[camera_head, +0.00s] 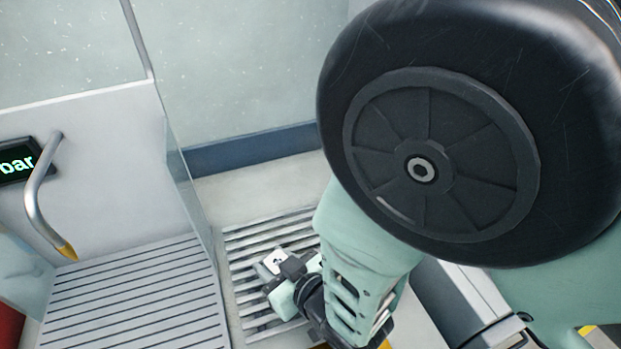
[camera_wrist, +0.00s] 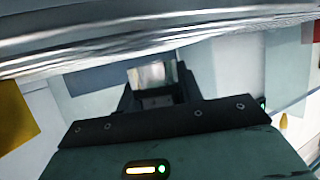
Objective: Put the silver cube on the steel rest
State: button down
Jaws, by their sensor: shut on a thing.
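The silver cube (camera_head: 273,261) shows in the head view at the end of my gripper (camera_head: 279,266), over the slatted metal rack in the lower middle. In the wrist view the silver cube (camera_wrist: 151,75) sits between the two dark fingers of my gripper (camera_wrist: 155,84), which are shut on it. The slatted metal rack (camera_head: 243,236) may be the steel rest; I cannot tell for sure. My arm hides its right part. Whether the cube touches the slats is unclear. Blurred metal bars (camera_wrist: 150,38) cross the top of the wrist view.
A second slatted tray (camera_head: 135,300) lies left, with a bent metal spout (camera_head: 42,205) with a yellow tip above it. A clear upright panel (camera_head: 186,185) stands between the two slatted areas. A dark sign (camera_head: 17,162) hangs at far left. A blue band (camera_head: 250,149) runs along the back.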

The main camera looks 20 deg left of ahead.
jog(key=shift+f+b, duration=0.45)
jog(key=shift+b, duration=0.1)
jog(key=shift+f, duration=0.15)
jog(key=c, duration=0.9)
grip_release()
jog(key=shift+s+d+f, duration=0.1)
jog(key=shift+f, duration=0.05)
jog(key=shift+r+p, duration=0.55)
jog(key=shift+r, duration=0.1)
jog(key=v, duration=0.3)
jog(key=b+v, duration=0.1)
jog(key=v, duration=0.3)
jog(key=b+v, duration=0.1)
jog(key=v, duration=0.2)
jog(key=shift+r, duration=0.4)
jog(key=shift+p+v, duration=0.85)
jog(key=shift+p, duration=0.2)
